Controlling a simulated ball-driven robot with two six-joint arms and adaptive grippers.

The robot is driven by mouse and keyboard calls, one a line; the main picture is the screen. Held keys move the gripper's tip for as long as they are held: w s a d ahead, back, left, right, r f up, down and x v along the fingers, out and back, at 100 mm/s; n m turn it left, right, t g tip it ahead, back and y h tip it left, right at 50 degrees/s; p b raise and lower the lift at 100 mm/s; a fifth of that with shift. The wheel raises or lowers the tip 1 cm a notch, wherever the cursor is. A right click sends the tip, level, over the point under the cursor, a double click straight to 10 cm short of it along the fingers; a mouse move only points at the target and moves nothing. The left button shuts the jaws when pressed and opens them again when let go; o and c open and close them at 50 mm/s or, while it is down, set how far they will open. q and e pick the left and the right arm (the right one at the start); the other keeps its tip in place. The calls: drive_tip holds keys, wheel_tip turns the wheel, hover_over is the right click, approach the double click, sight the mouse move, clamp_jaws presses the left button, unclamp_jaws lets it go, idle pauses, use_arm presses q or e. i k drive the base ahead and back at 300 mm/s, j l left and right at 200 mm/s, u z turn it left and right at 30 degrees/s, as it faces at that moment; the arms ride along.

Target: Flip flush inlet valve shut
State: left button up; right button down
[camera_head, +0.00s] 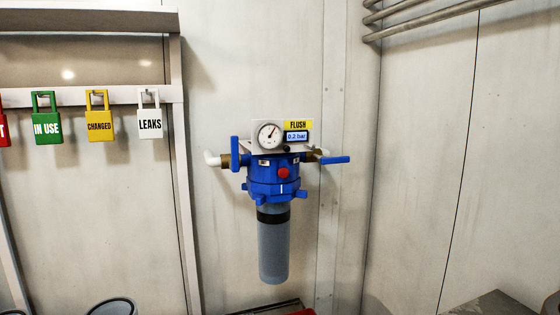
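The flush filter unit, with a blue head (274,185) and a grey cylindrical bowl (273,250), is mounted on the wall. A left valve handle (234,153), blue, stands upright across its pipe. A right valve handle (335,160), blue, lies about level and points right, along its pipe. Small labels by the ports are too small to read, so I cannot tell which side is the inlet. A yellow FLUSH label (298,125) sits above a display (296,136) reading 0.2 bar, beside a round gauge (269,135). Neither gripper is in view.
Padlock-shaped tags hang from a rail at left: green IN USE (47,126), yellow CHANGED (99,124), white LEAKS (151,123) and a partly cut red one (3,130). A grey container (112,307) is below. Pipes (420,18) run along the upper right wall.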

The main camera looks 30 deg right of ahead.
sight(322, 160)
drive_tip(key=z, duration=1.3)
